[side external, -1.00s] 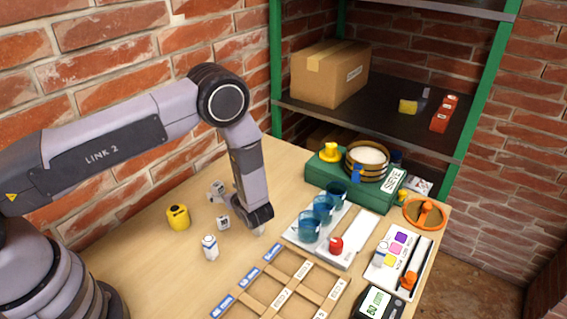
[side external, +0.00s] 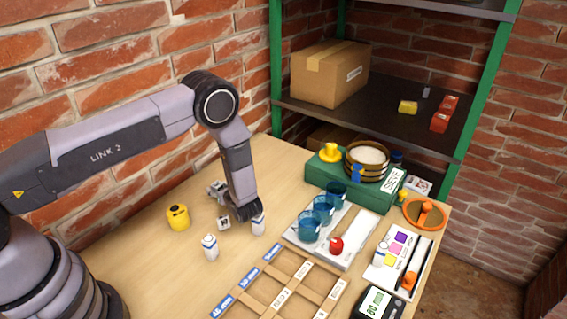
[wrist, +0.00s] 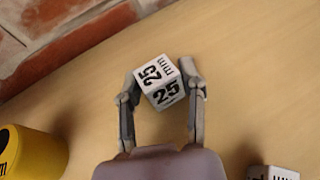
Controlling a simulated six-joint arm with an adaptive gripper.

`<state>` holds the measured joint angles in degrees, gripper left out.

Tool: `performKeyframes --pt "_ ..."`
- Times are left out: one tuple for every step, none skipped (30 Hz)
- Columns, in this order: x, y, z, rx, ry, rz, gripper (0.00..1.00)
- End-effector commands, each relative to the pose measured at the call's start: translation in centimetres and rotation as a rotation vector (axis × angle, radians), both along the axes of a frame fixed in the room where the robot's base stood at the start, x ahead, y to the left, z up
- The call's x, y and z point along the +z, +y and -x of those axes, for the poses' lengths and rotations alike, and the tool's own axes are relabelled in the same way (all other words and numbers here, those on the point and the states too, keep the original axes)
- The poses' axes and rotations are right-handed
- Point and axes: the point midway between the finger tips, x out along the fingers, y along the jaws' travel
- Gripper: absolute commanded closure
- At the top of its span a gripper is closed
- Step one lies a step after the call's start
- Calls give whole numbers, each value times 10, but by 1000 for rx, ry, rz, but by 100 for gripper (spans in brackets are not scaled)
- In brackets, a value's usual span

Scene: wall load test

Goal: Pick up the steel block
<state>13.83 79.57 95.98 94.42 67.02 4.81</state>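A small pale cube marked "25 mm" (wrist: 162,84) lies on the wooden bench, turned at an angle, in the wrist view. Its markings do not name its material, so I cannot confirm that it is the steel block. My gripper (wrist: 162,78) has its two fingers apart, one on each side of this cube. I cannot see a firm squeeze on it. A second pale cube (wrist: 274,173) is cut off at the lower right. In the side external view, my wrist hides part of my gripper, and one small marked cube (side external: 223,222) stands on the bench.
A yellow cylinder (side external: 178,217) stands left of the cubes. A divided wooden tray (side external: 283,283), blue cups (side external: 323,210) and a green case (side external: 320,180) lie to the right. The brick wall is close behind.

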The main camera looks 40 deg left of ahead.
Motion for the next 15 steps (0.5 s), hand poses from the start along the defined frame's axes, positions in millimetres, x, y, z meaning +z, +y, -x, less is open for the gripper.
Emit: performKeyframes --pt "0 0 0 0 0 0 72" --pt "0 0 0 0 0 0 76" --pt "0 0 0 0 0 0 81" --pt "0 0 0 0 0 0 85" --pt "0 0 0 0 0 0 89" --pt "0 0 0 0 0 0 94" --pt "0 0 0 0 0 0 98" --pt "0 0 0 0 0 0 100" --pt "0 0 0 0 -1 -1 100" --pt "0 0 0 0 -1 -1 100" --pt "0 0 0 0 -1 -1 100" --pt "0 0 0 0 -1 -1 100" --pt "0 0 0 0 -1 -1 100" --pt "1 0 0 0 -1 -1 100" --pt "1 0 0 0 -1 -1 100"
